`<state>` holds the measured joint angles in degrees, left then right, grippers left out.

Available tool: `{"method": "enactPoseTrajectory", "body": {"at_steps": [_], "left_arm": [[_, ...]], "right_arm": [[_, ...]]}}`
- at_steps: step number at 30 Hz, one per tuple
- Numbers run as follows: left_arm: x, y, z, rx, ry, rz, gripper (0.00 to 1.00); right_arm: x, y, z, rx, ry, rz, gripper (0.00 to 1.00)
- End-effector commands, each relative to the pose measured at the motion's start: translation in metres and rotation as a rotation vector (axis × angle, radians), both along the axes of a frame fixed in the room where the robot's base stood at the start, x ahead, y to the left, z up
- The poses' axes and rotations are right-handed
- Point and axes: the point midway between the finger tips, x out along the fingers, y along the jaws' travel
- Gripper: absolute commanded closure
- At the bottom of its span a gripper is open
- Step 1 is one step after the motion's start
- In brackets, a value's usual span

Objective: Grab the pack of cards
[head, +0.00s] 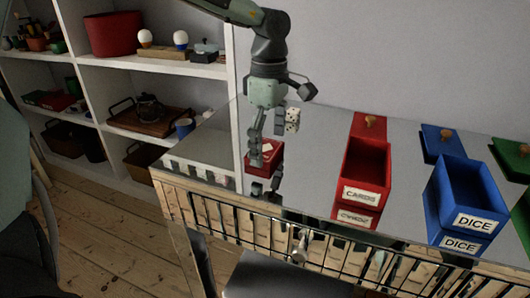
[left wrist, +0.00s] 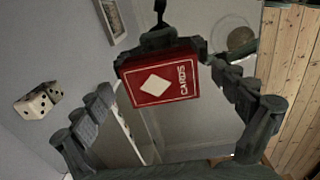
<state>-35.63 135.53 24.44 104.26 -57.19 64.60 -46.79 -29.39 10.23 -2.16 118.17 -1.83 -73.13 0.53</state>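The pack of cards (head: 264,156) is a red box on the mirror-like table top, near its left end. In the left wrist view the pack (left wrist: 158,82) shows a white diamond and the word CARDS. My left gripper (head: 266,150) points down over it. Its fingers (left wrist: 163,75) are spread wide, one on each side of the pack, with the tips close to its edges. Whether they touch it is unclear. The tips and the pack are mirrored in the table. My right gripper is in neither view.
Dice (head: 292,120) lie just behind the pack. To the right stand a red bin (head: 362,172) labelled CARDS and a blue bin (head: 465,195) labelled DICE, with lids behind them. A green bin (head: 520,165) is at the right edge. Shelves (head: 160,67) stand on the left.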

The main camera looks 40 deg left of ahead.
Motion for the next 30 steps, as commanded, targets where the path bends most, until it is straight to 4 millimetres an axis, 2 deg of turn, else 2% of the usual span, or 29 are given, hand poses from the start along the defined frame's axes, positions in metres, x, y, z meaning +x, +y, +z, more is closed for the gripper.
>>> {"method": "enactPoseTrajectory", "body": {"at_steps": [1, 11, 23, 26, 30], "left_arm": [[0.0, 0.0, 0.0, 0.0, 0.0, 0.0, 0.14], [0.0, 0.0, 0.0, 0.0, 0.0, 0.0, 0.55], [0.001, 0.0, 0.008, 0.0, -0.001, 0.0, 0.55], [0.001, 0.0, 0.02, 0.0, -0.005, 0.0, 0.55], [-0.001, 0.001, 0.045, -0.001, -0.006, 0.001, 0.55]], "right_arm": [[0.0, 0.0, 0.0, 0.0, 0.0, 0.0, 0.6], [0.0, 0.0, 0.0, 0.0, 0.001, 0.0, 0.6], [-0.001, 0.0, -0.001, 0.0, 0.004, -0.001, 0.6], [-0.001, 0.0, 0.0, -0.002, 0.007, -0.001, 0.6], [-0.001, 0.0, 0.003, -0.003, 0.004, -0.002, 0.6]]}}
